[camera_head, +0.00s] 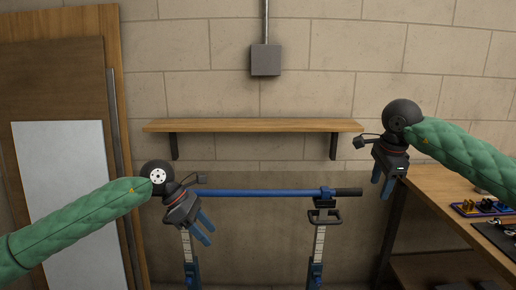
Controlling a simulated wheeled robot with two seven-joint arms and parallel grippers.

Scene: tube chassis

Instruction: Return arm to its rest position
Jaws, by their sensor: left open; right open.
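My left gripper (205,234) is open and empty, with its blue fingers pointing down and to the right. It shows in front of the left end of a blue tube (262,193), whose left end is hidden behind it. I cannot tell whether they touch. My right gripper (380,188) is open and empty, with its fingers pointing down, to the right of the tube's dark end (348,191). The tube lies level across two blue and white stands, the left stand (190,262) and the right stand (316,258). A clamp part (325,214) sits at the right stand's top.
A wooden wall shelf (252,125) is empty behind the tube. A wooden workbench (432,184) with a tool tray (482,208) stands at the right, close to my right arm. Wooden boards and a white panel (66,165) lean at the left, behind my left arm.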

